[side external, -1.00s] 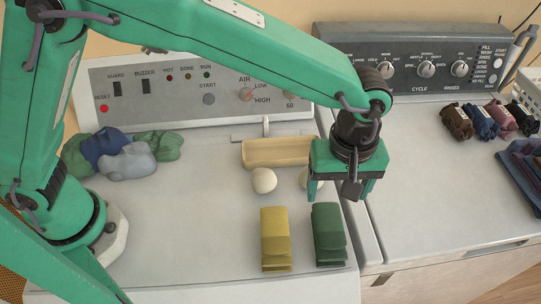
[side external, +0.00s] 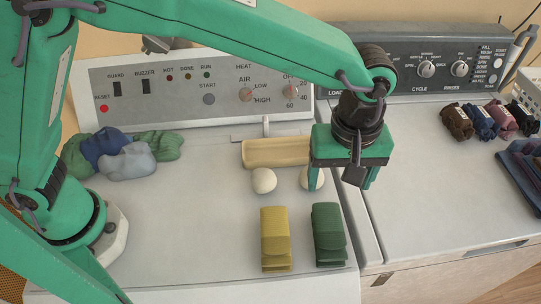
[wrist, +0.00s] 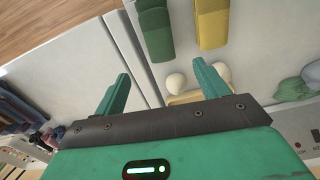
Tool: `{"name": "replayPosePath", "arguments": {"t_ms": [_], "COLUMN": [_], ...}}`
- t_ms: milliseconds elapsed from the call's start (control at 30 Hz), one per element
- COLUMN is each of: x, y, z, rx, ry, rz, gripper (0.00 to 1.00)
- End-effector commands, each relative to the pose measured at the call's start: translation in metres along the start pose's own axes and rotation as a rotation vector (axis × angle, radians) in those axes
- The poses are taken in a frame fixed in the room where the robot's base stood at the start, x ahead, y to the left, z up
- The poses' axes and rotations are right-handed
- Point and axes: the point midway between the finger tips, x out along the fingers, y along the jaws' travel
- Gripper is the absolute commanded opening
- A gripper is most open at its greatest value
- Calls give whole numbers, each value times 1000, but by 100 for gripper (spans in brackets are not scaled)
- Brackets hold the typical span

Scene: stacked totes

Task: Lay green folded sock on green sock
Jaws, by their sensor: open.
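Dark green folded socks (side external: 328,235) lie in a layered stack near the front right of the left machine's top. A green sock is folded on top, flush with those under it; the exact number of layers is hard to tell. The green stack also shows in the wrist view (wrist: 155,28), beyond my fingers. My gripper (side external: 342,187) is open and empty, fingers pointing down, above and behind the green stack near the gap between the machines. Its spread fingers also show in the wrist view (wrist: 161,68).
A yellow folded stack (side external: 275,240) lies left of the green one. Two white balls (side external: 263,181) sit before a wooden tray (side external: 276,152). Loose socks (side external: 125,160) are heaped at left. Rolled socks (side external: 480,122) lie on the right machine. Its middle top is clear.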

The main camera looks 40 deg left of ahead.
Motion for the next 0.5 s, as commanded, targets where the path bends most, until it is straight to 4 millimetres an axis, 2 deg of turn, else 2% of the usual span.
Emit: {"name": "replayPosePath", "arguments": {"t_ms": [167,267,500], "x": [-14,-27,-63], "y": [-11,-24,-73], "z": [-18,-36,-86], "rx": [22,51,152], "ry": [2,6,37], "rz": [23,46,112], "gripper": [74,74,74]}}
